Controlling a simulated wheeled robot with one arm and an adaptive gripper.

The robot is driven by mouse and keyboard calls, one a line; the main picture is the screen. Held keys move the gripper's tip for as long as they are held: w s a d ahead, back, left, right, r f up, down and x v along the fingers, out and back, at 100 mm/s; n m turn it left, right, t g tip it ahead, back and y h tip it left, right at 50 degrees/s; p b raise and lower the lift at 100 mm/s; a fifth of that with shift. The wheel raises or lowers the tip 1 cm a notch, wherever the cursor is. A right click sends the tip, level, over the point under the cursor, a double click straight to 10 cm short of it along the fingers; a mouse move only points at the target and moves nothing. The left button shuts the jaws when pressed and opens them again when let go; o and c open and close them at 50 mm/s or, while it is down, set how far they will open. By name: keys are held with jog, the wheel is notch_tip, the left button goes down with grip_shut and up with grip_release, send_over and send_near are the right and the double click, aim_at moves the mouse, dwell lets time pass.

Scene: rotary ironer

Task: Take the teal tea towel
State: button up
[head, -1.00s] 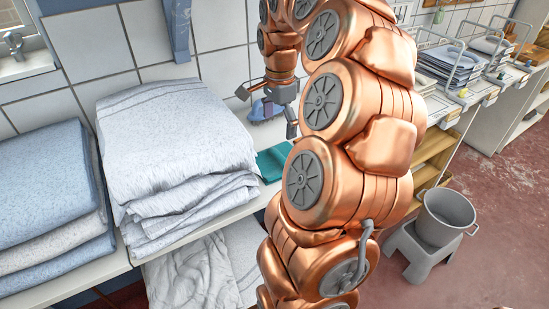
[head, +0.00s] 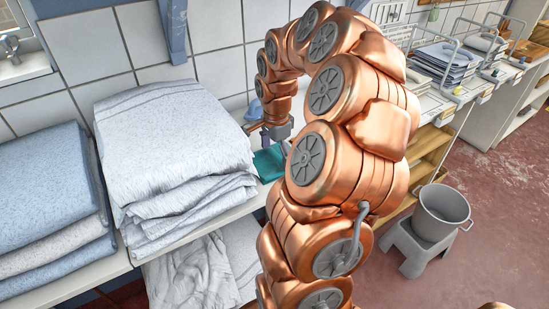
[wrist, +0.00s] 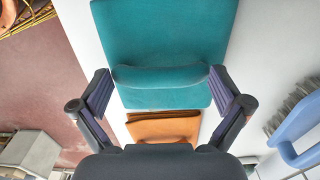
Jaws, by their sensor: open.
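The teal tea towel (head: 268,162) lies folded on the white shelf, right of the big white linen stack; my arm hides part of it in the head view. In the wrist view the teal towel (wrist: 165,50) fills the upper middle, with a rounded fold toward me. My gripper (wrist: 160,100) is open above it, one finger at each side of the fold. The fingers appear apart from the cloth. In the head view my gripper (head: 272,138) is over the towel, its fingers partly hidden.
An orange folded cloth (wrist: 163,127) lies beside the teal towel. A blue brush (wrist: 300,130) is close to the right finger. The white linen stack (head: 170,150) stands left on the shelf. A grey bucket (head: 441,212) stands on a stool at right.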

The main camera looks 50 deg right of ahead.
jog(key=shift+f, duration=0.15)
jog(key=c, duration=0.9)
